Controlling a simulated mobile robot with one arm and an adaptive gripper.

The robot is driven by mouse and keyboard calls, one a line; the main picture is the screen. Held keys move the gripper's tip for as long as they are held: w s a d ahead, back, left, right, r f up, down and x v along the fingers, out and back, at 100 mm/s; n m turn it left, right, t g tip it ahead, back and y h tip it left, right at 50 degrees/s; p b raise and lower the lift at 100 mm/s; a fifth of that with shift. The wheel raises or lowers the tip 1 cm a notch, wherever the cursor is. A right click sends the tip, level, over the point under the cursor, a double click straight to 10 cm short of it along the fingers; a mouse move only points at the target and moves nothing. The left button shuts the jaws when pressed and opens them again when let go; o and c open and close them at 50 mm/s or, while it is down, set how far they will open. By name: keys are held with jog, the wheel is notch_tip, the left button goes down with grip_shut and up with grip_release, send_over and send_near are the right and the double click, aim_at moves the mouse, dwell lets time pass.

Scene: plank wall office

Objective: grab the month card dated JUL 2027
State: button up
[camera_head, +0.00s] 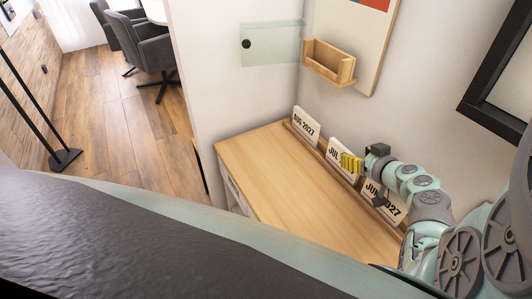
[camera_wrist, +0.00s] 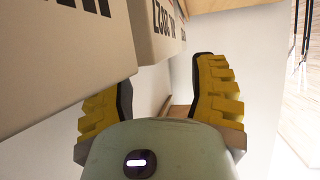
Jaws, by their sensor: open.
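The month card JUL 2027 (camera_head: 334,151) is a white card with black print, standing in the middle of a row on a narrow wooden ledge. My gripper (camera_head: 350,163) has yellow fingers, which cover the right part of this card in the head view. In the wrist view my gripper (camera_wrist: 163,75) is open, its fingers apart. A card with partly cut-off print, seemingly JUL 2027 (camera_wrist: 160,45), stands just beyond the left finger. I cannot tell whether a finger touches it. No card is clearly held.
The AUG 2027 card (camera_head: 306,125) stands to the left on the ledge and the JUN 2027 card (camera_head: 384,203) to the right, partly behind my arm. The wooden desktop (camera_head: 290,185) in front is clear. A wooden wall box (camera_head: 328,63) hangs above, near a glass panel (camera_head: 272,44).

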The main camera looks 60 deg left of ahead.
aim_at(349, 152)
jog(key=shift+x, duration=2.15)
jog(key=shift+s+a, duration=0.1)
jog(key=shift+s, duration=0.15)
jog(key=shift+w, duration=0.1)
grip_shut()
